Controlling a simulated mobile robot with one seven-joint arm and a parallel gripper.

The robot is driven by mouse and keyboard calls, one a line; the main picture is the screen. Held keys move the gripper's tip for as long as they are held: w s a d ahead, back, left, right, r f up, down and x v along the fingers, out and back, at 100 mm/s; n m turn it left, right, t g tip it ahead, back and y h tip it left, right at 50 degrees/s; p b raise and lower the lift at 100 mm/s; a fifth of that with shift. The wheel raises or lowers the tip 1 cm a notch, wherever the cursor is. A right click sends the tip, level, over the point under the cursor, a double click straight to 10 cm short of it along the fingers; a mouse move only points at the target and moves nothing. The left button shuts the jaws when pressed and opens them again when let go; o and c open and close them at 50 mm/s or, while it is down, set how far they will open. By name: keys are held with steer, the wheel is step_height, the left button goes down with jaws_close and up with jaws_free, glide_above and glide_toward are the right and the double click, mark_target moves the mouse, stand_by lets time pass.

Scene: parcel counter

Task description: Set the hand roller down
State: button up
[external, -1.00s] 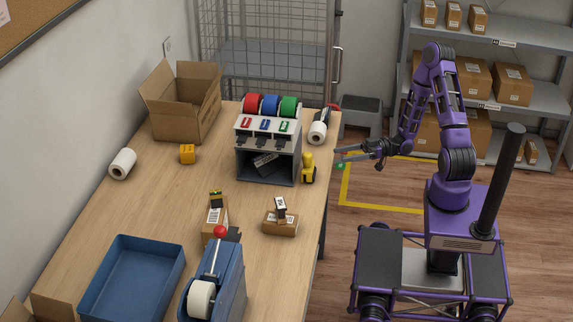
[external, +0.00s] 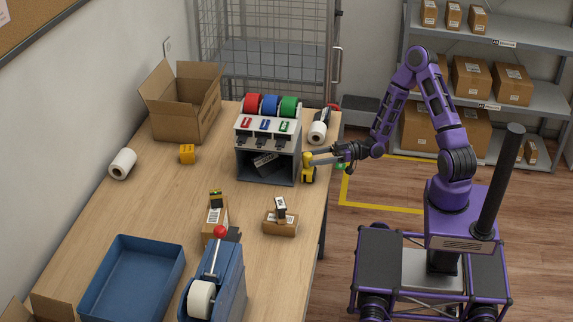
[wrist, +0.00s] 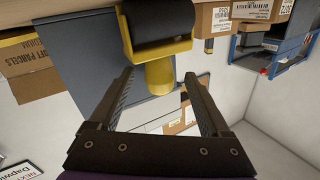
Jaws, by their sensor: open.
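The hand roller has a yellow handle and frame with a black roller. In the external view the hand roller (external: 308,170) stands upright on the table near its right edge, beside the tape dispenser. My gripper (external: 317,160) reaches in from the right at the height of the roller's handle. In the wrist view the hand roller's yellow handle (wrist: 158,76) lies between the two open fingertips of my gripper (wrist: 158,84), with a gap on each side.
The tape dispenser (external: 266,172) with red, blue and green rolls stands just left of the hand roller. A white roll (external: 318,132) lies behind it. A small parcel (external: 281,226) and a blue tray (external: 97,293) are nearer the front.

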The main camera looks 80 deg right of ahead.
jaws_close()
stand_by(0.3)
steer(key=shift+r, duration=0.1)
step_height(320, 180, up, 18)
steer(key=p, duration=0.5)
steer(key=shift+s+a+f+m+t+h, duration=0.1)
steer(key=shift+a+f+m+t+h, duration=0.25)
steer(key=shift+a+f+m+h, duration=1.65)
steer(key=shift+d+f+n+t+h, duration=0.1)
steer(key=shift+f+n+t+h, duration=0.45)
steer(key=shift+f, duration=3.15)
steer(key=shift+s+a+f+m+t+h, duration=0.1)
steer(key=shift+a+f+m+h, duration=1.25)
steer(key=shift+f, duration=1.5)
